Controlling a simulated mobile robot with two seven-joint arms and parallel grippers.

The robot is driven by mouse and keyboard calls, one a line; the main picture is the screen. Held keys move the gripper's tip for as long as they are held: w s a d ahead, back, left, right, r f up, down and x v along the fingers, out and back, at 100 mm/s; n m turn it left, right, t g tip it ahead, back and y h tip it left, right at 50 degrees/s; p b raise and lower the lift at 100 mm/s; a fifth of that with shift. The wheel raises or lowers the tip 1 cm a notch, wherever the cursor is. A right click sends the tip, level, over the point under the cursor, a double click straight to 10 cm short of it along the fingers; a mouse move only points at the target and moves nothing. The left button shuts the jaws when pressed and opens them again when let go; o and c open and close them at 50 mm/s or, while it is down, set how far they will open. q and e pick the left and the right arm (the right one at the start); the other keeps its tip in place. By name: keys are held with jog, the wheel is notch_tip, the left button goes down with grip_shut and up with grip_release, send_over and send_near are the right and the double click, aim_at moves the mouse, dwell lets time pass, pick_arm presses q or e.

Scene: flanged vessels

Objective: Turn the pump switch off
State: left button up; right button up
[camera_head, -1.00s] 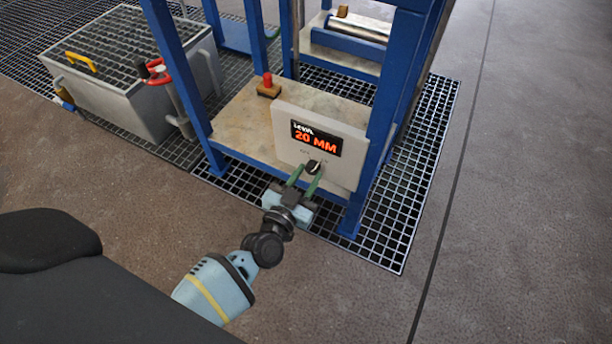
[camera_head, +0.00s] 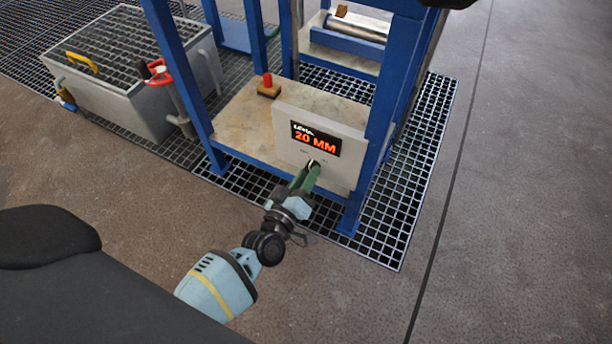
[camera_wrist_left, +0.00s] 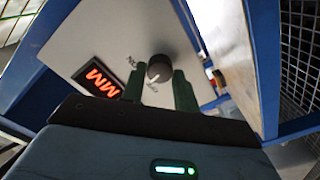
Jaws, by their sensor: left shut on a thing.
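The pump switch is a small dark round knob (camera_wrist_left: 159,67) on a pale control panel (camera_head: 283,138), below a display (camera_head: 316,139) with orange digits reading 20 MM. My left gripper (camera_head: 311,172) reaches the panel from the front with its green fingers. In the left wrist view the fingers (camera_wrist_left: 158,82) are on either side of the knob and shut on it. Small markings sit beside the knob, too small to read surely. In the head view the fingers mostly hide the knob. My right gripper is not in view.
Blue frame posts (camera_head: 378,125) stand beside the panel. A grey tank (camera_head: 130,75) with a red valve wheel (camera_head: 159,73) stands at the left. The floor in front is open.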

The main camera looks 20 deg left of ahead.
pick_arm(q)
jog(key=n, duration=0.5)
jog(key=shift+b, duration=0.35)
dwell(0.3)
jog(key=o, duration=1)
jog(key=shift+c, duration=0.2)
jog(key=shift+s, duration=0.1)
